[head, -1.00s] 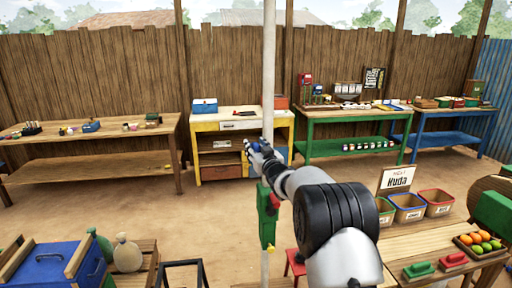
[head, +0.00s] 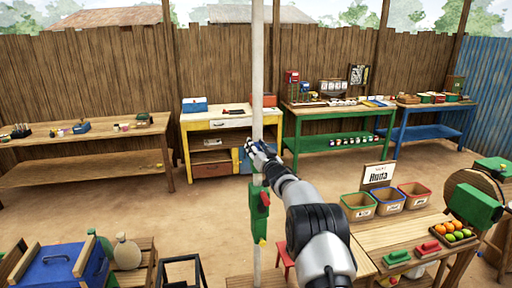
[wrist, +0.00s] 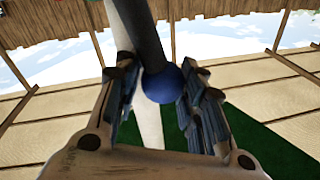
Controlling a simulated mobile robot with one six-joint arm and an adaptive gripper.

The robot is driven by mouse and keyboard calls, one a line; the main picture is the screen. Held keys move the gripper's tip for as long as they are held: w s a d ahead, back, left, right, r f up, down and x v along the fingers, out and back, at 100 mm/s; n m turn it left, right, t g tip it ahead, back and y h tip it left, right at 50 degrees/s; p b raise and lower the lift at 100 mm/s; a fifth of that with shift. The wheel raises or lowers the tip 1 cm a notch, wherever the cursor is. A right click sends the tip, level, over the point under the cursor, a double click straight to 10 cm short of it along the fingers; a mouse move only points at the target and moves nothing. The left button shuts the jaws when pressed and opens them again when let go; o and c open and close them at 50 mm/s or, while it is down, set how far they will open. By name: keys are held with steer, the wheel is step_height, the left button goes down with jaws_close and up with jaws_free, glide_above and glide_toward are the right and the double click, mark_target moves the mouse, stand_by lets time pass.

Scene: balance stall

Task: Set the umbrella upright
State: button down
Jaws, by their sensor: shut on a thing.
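A tall whitish pole (head: 258,70), which I take to be the umbrella's pole, runs nearly upright through the head view; no canopy shows there. A green fitting with red and yellow parts (head: 260,212) sits on it. My gripper (head: 254,150) is at the pole above that fitting. In the wrist view my gripper (wrist: 155,90) is shut around a grey rod (wrist: 140,28) ending in a blue ball (wrist: 165,82). The exact contact is hard to see. A pale pole (wrist: 148,125) runs behind the ball toward a dark green surface (wrist: 255,148), possibly canopy.
A wooden table (head: 385,238) with fruit stands at the right front, with coloured bins (head: 388,200) beyond it. A blue box (head: 62,266) and sacks stand at the left front. Workbenches line the back fence. The dirt floor (head: 170,205) between is mostly clear.

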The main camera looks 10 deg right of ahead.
steer(key=shift+a+f, duration=0.25)
steer(key=shift+f, duration=0.35)
steer(key=c, duration=1.4)
jaws_free()
steer(key=shift+c, duration=0.2)
steer(key=shift+o, duration=0.7)
steer(key=shift+a+r, duration=0.1)
steer(key=shift+a, duration=0.05)
steer(key=shift+o, duration=1.3)
steer(key=shift+r, duration=0.15)
steer(key=shift+o, duration=0.2)
steer(key=shift+d+r, duration=0.2)
steer(key=shift+s, duration=0.1)
steer(key=s+d+f, duration=0.1)
steer(key=s, duration=1)
steer(key=shift+s+d, duration=0.35)
